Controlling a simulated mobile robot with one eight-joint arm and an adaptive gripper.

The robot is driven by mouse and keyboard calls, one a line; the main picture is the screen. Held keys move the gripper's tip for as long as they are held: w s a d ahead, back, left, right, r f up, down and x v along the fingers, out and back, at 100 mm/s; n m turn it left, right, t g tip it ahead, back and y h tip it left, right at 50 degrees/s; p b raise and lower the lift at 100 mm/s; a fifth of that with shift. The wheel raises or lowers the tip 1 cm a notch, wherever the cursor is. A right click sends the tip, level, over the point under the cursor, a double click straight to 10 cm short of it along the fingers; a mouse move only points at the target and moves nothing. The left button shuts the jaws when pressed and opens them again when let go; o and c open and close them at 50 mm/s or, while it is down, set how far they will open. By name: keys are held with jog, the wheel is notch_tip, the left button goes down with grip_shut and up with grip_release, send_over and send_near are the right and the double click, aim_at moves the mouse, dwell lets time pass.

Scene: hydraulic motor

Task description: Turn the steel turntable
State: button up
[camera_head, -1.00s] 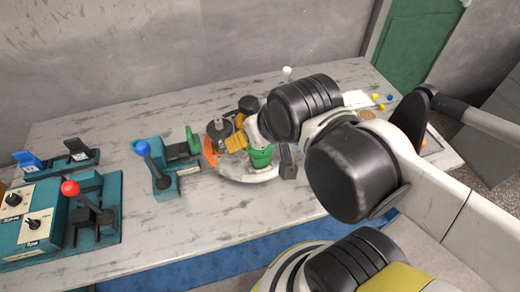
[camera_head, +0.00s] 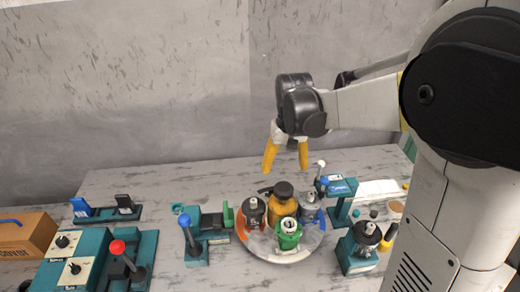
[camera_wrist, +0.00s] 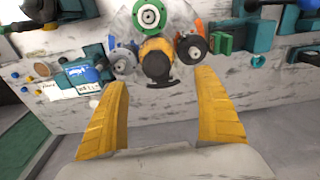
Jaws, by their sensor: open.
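The round steel turntable (camera_head: 285,256) lies on the marble-patterned table. On it stand a green part (camera_head: 289,234), a dark part on an orange base (camera_head: 253,212), a yellow part with a dark top (camera_head: 283,207) and a grey-blue part (camera_head: 310,208). My gripper (camera_head: 286,170) is raised above and behind the turntable, with its yellow fingers spread and nothing between them. In the wrist view the open fingers (camera_wrist: 164,125) frame bare table and floor, and the turntable (camera_wrist: 122,22) is at the top, partly cut off by the frame edge.
A blue-knobbed lever (camera_head: 185,221) stands left of the turntable, and a red-knobbed lever (camera_head: 119,248) farther left. A teal stand (camera_head: 343,203) and a teal fixture with a metal part (camera_head: 362,245) are close on the right. A cardboard box (camera_head: 24,236) is at far left.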

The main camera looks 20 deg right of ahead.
aim_at(284, 188)
jog(key=shift+w+d+f+g+p, duration=0.35)
jog(key=shift+w+d+f+g, duration=0.25)
jog(key=shift+w+f, duration=0.4)
notch_tip(284, 188, down, 11)
jog(key=shift+d+r+b, duration=0.1)
jog(key=shift+r+b, duration=0.1)
jog(key=shift+b, duration=1)
jog(key=c, duration=1.4)
